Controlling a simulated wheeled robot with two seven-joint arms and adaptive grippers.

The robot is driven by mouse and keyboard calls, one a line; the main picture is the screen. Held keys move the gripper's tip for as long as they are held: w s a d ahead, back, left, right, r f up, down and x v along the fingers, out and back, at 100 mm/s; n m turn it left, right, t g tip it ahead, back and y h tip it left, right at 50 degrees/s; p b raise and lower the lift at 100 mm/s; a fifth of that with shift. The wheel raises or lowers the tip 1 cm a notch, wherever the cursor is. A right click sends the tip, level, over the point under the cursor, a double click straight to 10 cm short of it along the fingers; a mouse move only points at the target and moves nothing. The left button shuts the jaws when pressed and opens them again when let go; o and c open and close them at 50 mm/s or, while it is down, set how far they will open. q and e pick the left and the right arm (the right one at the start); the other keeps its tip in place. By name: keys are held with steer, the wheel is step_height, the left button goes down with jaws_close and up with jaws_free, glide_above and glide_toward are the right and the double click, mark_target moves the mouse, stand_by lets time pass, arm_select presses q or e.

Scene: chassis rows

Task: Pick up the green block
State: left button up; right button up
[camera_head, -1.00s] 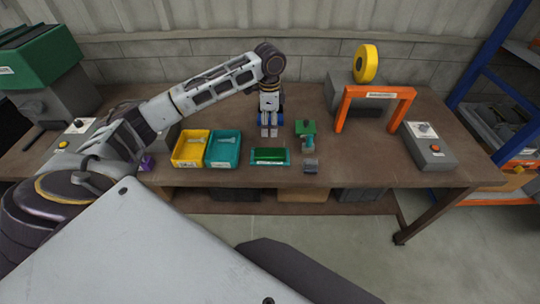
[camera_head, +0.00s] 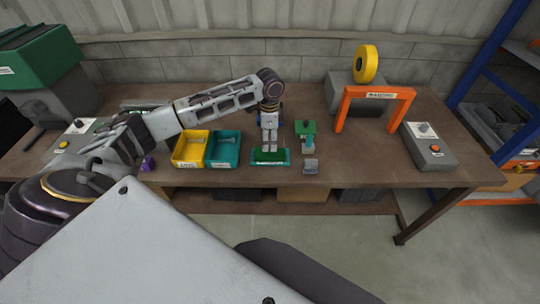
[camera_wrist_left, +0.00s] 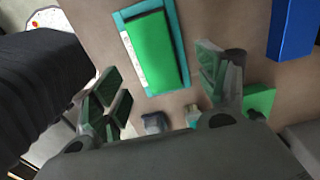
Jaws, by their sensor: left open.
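The green block (camera_head: 268,156) lies flat in a shallow teal tray (camera_head: 287,161) near the front edge of the workbench. In the left wrist view the block (camera_wrist_left: 155,50) shows as a long green slab, with the tray's teal rim (camera_wrist_left: 120,17) around it. My left gripper (camera_head: 270,148) points down over the block, and its fingers hide part of it in the head view. The exact height above the block cannot be told. My right gripper is not in view.
A yellow bin (camera_head: 190,160) and a teal bin (camera_head: 223,162) stand left of the tray. A green-topped fixture (camera_head: 305,127) and a small grey piece (camera_head: 311,166) are close on the right. An orange arch (camera_head: 340,113) and a control box (camera_head: 432,155) stand farther right.

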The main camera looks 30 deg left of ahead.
mark_target(270, 152)
arm_select(q)
steer(key=shift+f, duration=0.75)
steer(key=shift+s+d+f+p, duration=0.15)
steer(key=shift+f+p, duration=0.05)
steer(key=shift+f, duration=1.1)
steer(key=shift+s+d+f+p, duration=0.1)
steer(key=shift+f+p, duration=0.05)
steer(key=shift+f, duration=1.15)
steer(key=c, duration=1.5)
steer(key=shift+w+r, duration=0.1)
steer(key=shift+r, duration=0.15)
steer(key=shift+r, duration=4.85)
